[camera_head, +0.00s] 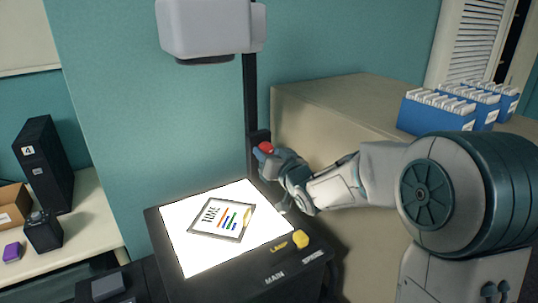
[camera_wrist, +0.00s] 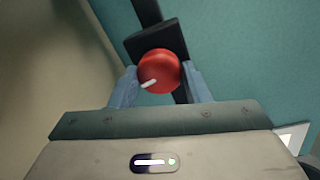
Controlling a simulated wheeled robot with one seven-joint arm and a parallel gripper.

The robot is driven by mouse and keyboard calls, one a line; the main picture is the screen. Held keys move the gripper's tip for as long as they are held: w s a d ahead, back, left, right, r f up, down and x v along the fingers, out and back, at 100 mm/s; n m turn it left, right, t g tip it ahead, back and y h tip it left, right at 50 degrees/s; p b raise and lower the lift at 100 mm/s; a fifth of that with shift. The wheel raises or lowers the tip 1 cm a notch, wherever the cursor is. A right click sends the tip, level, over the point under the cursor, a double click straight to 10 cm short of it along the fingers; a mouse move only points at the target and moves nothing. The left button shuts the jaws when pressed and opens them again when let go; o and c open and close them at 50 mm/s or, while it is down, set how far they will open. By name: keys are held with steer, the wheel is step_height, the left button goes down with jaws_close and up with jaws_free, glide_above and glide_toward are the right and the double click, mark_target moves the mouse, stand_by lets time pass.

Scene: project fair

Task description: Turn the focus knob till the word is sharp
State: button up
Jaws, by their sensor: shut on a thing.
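The red focus knob (camera_head: 266,148) sits on a black block on the projector's dark post (camera_head: 250,95). In the wrist view the knob (camera_wrist: 160,68) shows a white mark pointing to the lower left. My gripper (camera_head: 268,158) is shut on the knob, one finger on each side (camera_wrist: 160,82). The overhead projector's lit stage (camera_head: 190,255) carries a framed slide (camera_head: 205,236) with a dark word and coloured bars. The projector head (camera_head: 205,25) hangs above. The projected word is not in view, so its sharpness cannot be told.
A yellow knob (camera_head: 300,239) labelled LAMP is on the projector's front edge, near the word MAIN. A beige cabinet (camera_head: 330,105) with blue file boxes (camera_head: 437,114) stands behind my arm. A shelf at left holds a black tower (camera_head: 45,165) and a purple block (camera_head: 12,252).

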stand_by(0.3)
steer(key=o, duration=1)
